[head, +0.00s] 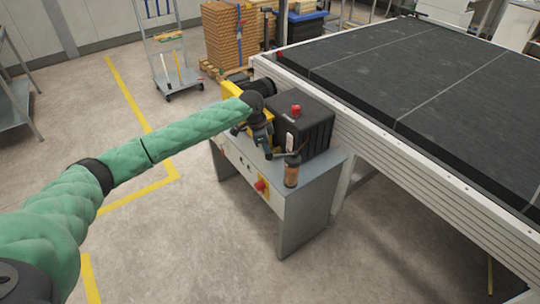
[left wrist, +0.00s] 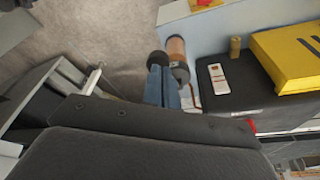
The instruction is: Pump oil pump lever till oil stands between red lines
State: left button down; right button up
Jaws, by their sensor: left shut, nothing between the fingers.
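The oil pump unit has a black box (head: 306,124) with a red knob (head: 296,110) on a grey stand. A small white sight gauge with red marks sits on the box, and in the left wrist view the gauge (left wrist: 218,78) is clearer. The oil level is too small to read. A brown-orange cylinder with dark ends (head: 291,175) stands at the box's near corner; the left wrist view shows the cylinder (left wrist: 177,52) beside my fingertips. My left gripper (head: 270,154) is shut and empty, its blue fingers (left wrist: 162,86) close to the cylinder. Contact and the lever's outline cannot be told.
The grey stand (head: 297,214) carries a red-and-yellow switch (head: 261,186). A long conveyor with a black belt (head: 432,82) runs along the right. A trolley (head: 178,82) stands behind; the floor in front is clear.

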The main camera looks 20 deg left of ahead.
aim_at(281, 155)
pick_arm(q)
jog(key=shift+d, duration=0.1)
pick_arm(e)
jog(key=shift+w, duration=0.25)
pick_arm(q)
jog(key=shift+f, duration=0.65)
jog(key=shift+s+f, duration=0.1)
jog(key=shift+f, duration=0.3)
jog(key=shift+a+b+x, duration=0.25)
jog(key=shift+b+x, duration=0.15)
jog(key=shift+x, duration=0.75)
jog(key=shift+f, duration=0.1)
pick_arm(e)
jog(key=shift+w+a+f, duration=0.2)
jog(key=shift+a, duration=0.2)
jog(key=shift+w+a+f, duration=0.15)
jog(key=shift+w+a, duration=0.05)
jog(key=shift+a, duration=0.15)
